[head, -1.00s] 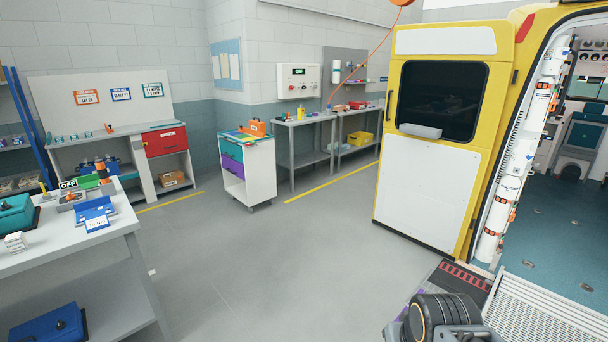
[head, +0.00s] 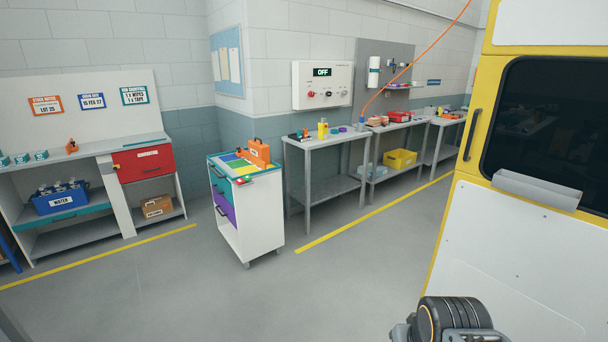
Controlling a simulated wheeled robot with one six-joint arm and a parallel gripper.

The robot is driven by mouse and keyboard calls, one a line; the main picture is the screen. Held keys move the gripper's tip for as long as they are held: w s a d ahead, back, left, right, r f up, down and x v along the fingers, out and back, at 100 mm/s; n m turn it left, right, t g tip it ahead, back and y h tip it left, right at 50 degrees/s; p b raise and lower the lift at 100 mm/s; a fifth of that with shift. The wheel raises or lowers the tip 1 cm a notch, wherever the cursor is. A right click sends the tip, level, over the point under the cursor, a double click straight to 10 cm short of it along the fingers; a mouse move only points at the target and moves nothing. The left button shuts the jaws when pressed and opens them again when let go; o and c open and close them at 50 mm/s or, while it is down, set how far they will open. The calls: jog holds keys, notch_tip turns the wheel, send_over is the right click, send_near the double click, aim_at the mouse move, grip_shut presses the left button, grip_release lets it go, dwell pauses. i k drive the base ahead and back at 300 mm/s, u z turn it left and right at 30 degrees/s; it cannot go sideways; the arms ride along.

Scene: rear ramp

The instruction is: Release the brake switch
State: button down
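In the head view a white wheeled trolley (head: 262,222) stands mid-left on castors, with teal and purple drawers. A small red and green part (head: 243,180) sits at the front edge of its top; I cannot tell whether it is the brake switch. A white wall panel (head: 322,85) behind it has a display reading OFF, a red knob and other small controls. No part is clearly marked as a brake. A black rounded part of my arm shows at the bottom right, well short of the trolley. My gripper's fingers are not in view.
Grey workbenches (head: 316,143) line the wall behind, and a shelf unit with a red drawer (head: 150,164) stands left. The yellow vehicle door (head: 474,150) closes off the right. The grey floor (head: 200,300) before the trolley is clear.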

aim_at(248, 177)
jog(key=u, duration=0.5)
jog(key=i, duration=2.55)
jog(key=u, duration=0.9)
jog(key=i, duration=1.15)
jog(key=u, duration=0.2)
